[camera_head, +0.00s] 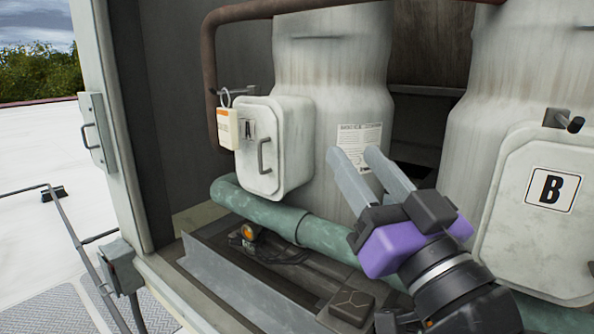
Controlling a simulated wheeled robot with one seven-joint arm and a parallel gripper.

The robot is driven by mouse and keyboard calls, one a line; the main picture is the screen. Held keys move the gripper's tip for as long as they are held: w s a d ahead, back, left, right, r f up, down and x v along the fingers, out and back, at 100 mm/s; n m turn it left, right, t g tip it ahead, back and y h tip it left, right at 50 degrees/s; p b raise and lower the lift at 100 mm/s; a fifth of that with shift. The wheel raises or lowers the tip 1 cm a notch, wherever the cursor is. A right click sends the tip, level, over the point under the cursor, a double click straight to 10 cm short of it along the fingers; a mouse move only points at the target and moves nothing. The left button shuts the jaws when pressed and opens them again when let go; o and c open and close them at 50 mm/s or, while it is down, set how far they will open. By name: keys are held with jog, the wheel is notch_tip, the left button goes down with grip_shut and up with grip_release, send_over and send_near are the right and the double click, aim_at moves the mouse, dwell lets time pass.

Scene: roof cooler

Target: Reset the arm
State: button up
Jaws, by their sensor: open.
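My gripper (358,164) is in the head view, right of the middle, with two grey fingers on a purple and black body. The fingers are apart and point up and left, with nothing between them. They show in front of the left tank (330,75), overlapping its printed label (355,138). I cannot tell how far the fingertips are from the tank. My forearm comes in from the lower right.
A panel marked A (288,120) with a handle is at left, an orange-white tag (227,128) hanging beside it. A panel marked B (530,215) is right of my gripper. A green pipe (260,213) runs behind my wrist. The cabinet frame (108,110) stands at left; open roof lies beyond.

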jog(key=s+d+f+m+h, duration=0.1)
jog(key=s+d+f+h, duration=0.3)
jog(key=f, duration=0.7)
jog(key=s+d+f+m+h, duration=0.1)
jog(key=s+d+f, duration=0.4)
jog(key=f, duration=0.5)
jog(key=s+d+f+g+h, duration=0.1)
jog(key=s+f+g, duration=0.1)
jog(key=s+f, duration=0.4)
jog(key=s+d+f+g+h, duration=0.1)
jog(key=s+f, duration=0.5)
jog(key=s, duration=0.6)
jog(key=s+d+f+m+g+h, duration=0.1)
jog(key=s+f+g, duration=0.2)
jog(key=s+f, duration=0.3)
jog(key=s, duration=0.3)
jog(key=shift+d+f, duration=0.15)
jog(key=shift+w, duration=0.1)
